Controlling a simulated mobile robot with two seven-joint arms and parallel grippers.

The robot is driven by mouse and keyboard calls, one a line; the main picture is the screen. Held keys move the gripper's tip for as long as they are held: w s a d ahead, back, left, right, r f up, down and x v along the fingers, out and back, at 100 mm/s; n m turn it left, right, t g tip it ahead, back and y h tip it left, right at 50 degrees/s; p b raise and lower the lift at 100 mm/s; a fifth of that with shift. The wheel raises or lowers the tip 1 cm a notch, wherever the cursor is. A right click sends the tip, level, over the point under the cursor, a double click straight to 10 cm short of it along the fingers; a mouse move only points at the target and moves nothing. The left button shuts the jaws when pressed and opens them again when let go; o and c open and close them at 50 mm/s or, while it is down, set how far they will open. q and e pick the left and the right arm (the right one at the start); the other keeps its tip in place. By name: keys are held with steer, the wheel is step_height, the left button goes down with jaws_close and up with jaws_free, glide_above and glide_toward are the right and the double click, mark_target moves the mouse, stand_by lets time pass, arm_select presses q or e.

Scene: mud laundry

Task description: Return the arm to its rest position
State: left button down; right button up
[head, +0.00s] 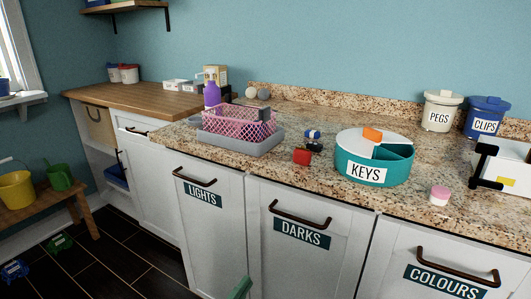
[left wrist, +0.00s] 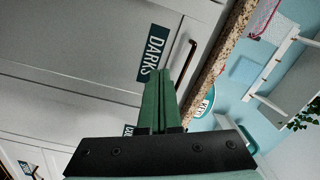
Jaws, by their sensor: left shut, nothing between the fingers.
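My left gripper (head: 240,288) shows as a green finger end at the bottom edge of the head view, low in front of the white cabinet doors. In the left wrist view its two green fingers (left wrist: 164,74) lie together, shut and empty. They point toward the cabinet front near the DARKS label (left wrist: 153,53). Nothing is held, and most of my left arm is out of the head view. My right gripper is not in view.
The granite counter (head: 310,180) holds a pink basket (head: 240,122) on a grey tray, a teal KEYS container (head: 372,165), a red block (head: 302,156) and lidded jars. Bar handles stick out from the doors. A wooden bench (head: 40,203) with buckets stands at left. Dark floor shows there.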

arm_select(q)
steer(key=s+a+r+n+t+y+p, duration=0.1)
steer(key=s+a+r+n+y, duration=0.15)
steer(key=s+a+n, duration=0.35)
steer(key=s+a+r+n+y+p, duration=0.1)
steer(key=s+a+r+n, duration=0.25)
steer(key=s+n, duration=0.35)
steer(key=s+a+f+n+g+y+p, duration=0.2)
steer(key=s+g+p, duration=0.6)
steer(key=p, duration=1.2)
step_height(320, 180, down, 2)
steer(key=shift+s+f+n+p, duration=0.25)
steer(key=shift+n+p, duration=0.1)
steer(key=shift+n, duration=0.55)
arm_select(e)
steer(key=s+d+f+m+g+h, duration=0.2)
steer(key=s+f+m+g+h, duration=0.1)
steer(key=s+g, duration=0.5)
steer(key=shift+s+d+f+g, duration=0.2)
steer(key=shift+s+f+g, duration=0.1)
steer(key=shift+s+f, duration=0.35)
